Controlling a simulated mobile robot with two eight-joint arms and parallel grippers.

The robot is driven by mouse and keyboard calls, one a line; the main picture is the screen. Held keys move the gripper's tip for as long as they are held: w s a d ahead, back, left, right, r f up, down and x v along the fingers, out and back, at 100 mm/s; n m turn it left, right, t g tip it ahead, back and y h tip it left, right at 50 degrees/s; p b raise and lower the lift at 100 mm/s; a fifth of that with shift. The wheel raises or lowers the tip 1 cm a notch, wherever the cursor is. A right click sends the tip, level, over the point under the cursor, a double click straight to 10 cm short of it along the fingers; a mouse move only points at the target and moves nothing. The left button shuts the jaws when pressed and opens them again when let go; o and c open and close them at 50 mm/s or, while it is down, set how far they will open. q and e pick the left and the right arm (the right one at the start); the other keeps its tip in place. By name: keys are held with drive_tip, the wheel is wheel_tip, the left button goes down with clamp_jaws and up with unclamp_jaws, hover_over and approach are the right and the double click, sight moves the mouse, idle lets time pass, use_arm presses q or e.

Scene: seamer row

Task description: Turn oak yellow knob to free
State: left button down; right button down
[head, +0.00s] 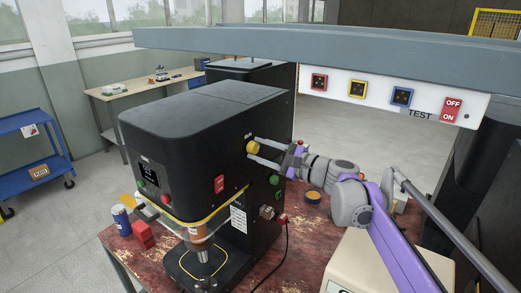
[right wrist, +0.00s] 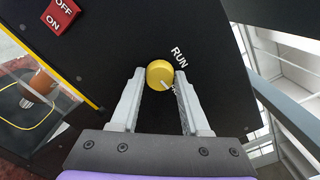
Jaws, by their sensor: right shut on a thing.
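The yellow knob (head: 253,147) sits on the right side face of the black seamer machine (head: 195,112). It also shows in the right wrist view (right wrist: 159,73), where its pale pointer mark points to the lower right. A white "RUN" label (right wrist: 179,57) is beside the knob at its upper right. A second label by the pointer is mostly hidden by a finger and cannot be read. My right gripper (head: 252,149) reaches in from the right, with its two fingers (right wrist: 160,78) shut on the knob from either side. My left gripper is not in view.
A red OFF/ON switch (right wrist: 61,12) is up and left of the knob. A grey overhead beam (head: 330,45) with a switch panel (head: 385,93) runs above my right arm. A blue can (head: 121,220) and red block (head: 143,235) stand on the worn red table (head: 120,253).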

drive_tip(key=shift+m, duration=0.5)
drive_tip(key=shift+c, duration=1.9)
unclamp_jaws()
drive_tip(key=shift+d, duration=0.1)
drive_tip(key=b+v, duration=0.1)
drive_tip(key=v, duration=0.9)
drive_tip(key=shift+s+d, duration=0.25)
